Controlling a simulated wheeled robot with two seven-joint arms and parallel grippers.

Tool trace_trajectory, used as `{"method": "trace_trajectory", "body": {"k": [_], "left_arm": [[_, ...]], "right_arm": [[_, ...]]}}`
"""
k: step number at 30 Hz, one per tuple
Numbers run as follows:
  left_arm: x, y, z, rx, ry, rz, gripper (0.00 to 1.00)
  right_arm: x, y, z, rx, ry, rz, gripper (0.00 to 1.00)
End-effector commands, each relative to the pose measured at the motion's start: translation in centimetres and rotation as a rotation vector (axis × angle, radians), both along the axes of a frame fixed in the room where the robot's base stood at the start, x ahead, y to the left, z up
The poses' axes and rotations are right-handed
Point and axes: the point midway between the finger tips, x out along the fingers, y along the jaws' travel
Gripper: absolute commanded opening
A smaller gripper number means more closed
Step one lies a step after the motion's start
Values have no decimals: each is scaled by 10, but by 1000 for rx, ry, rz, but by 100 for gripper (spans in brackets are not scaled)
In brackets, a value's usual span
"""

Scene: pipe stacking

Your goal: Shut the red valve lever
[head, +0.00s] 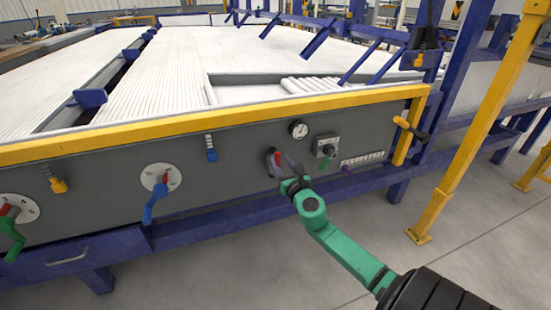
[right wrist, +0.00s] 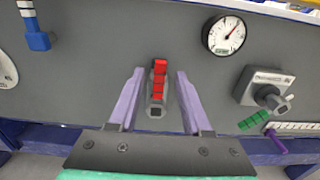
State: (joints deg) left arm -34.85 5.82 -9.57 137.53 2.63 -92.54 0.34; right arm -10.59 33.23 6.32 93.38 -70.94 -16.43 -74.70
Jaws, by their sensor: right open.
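The red valve lever (right wrist: 159,78) is on the grey panel in the right wrist view, pointing up from a grey hub (right wrist: 155,110). In the head view the red lever (head: 277,158) is small and partly hidden by my right gripper (head: 285,166). My right gripper, also in the right wrist view (right wrist: 160,74), is open, with one purple-grey finger on each side of the lever. A gap shows between each finger and the lever. I cannot tell how deep the fingertips reach around it. My left gripper is not in view.
Left are a blue handle (head: 152,204) and a green handle (head: 12,240) on round plates. A yellow rail (head: 200,118) tops the panel; a yellow post (head: 475,140) stands right.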

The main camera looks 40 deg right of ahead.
Motion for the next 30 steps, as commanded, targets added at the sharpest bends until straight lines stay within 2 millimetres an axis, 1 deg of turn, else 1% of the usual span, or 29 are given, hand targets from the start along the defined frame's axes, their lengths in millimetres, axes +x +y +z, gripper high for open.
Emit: {"method": "trace_trajectory", "body": {"k": [1, 3, 6, 14, 17, 18, 30], "left_arm": [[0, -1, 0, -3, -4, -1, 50], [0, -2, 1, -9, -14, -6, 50], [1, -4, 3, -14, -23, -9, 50], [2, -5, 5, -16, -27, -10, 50], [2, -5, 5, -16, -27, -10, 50], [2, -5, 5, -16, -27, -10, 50], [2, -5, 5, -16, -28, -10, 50]], "right_arm": [[11, -4, 0, 0, -3, -1, 49], [21, -7, -1, 0, -2, 0, 49], [29, -10, -1, 0, 0, 0, 49], [32, -11, 0, 1, 1, 1, 49], [32, -11, -1, 1, 1, 1, 14], [32, -11, -1, 1, 1, 1, 0], [31, -11, -1, 1, 1, 1, 0]]}}
